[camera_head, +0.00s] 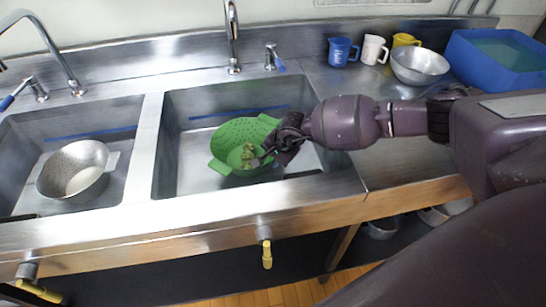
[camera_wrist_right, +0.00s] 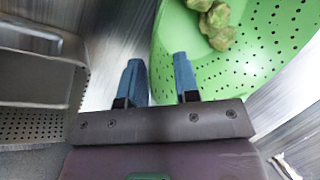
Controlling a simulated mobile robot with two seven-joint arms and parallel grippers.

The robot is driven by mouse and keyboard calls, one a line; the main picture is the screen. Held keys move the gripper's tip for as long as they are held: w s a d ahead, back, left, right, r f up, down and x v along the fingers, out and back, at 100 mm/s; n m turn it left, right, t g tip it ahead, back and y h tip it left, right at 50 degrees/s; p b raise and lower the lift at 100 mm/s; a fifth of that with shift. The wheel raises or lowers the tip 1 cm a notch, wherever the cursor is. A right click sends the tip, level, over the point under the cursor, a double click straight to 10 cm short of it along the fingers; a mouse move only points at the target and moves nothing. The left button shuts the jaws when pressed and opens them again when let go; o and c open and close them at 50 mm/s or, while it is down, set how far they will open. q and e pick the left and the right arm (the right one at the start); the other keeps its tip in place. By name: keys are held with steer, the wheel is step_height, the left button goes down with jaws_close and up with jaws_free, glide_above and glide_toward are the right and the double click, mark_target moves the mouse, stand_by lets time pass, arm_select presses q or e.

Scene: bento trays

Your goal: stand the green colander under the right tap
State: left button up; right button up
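The green colander (camera_head: 232,132), with holes and two side handles, is in the right sink basin, in front of the right tap (camera_head: 232,38). Some pale green pieces lie in it, and it also shows in the right wrist view (camera_wrist_right: 262,50). My right gripper (camera_head: 264,157) reaches in from the right over the colander's right side. In the wrist view its blue fingers (camera_wrist_right: 159,75) are apart, one over the colander and one outside its edge. I cannot tell whether they touch it. The left gripper is not in view.
A metal colander (camera_head: 75,172) is in the left basin below the left tap (camera_head: 50,50). Blue (camera_head: 342,52), white (camera_head: 373,50) and yellow (camera_head: 405,40) mugs, a metal bowl (camera_head: 420,66) and a blue crate (camera_head: 468,60) stand at the back right.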

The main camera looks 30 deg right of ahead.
steer(key=shift+r, duration=0.4)
steer(key=p+v, duration=0.2)
steer(key=v, duration=0.9)
steer(key=shift+s+r+p, duration=0.2)
steer(key=shift+r+p, duration=0.05)
steer(key=shift+p, duration=0.05)
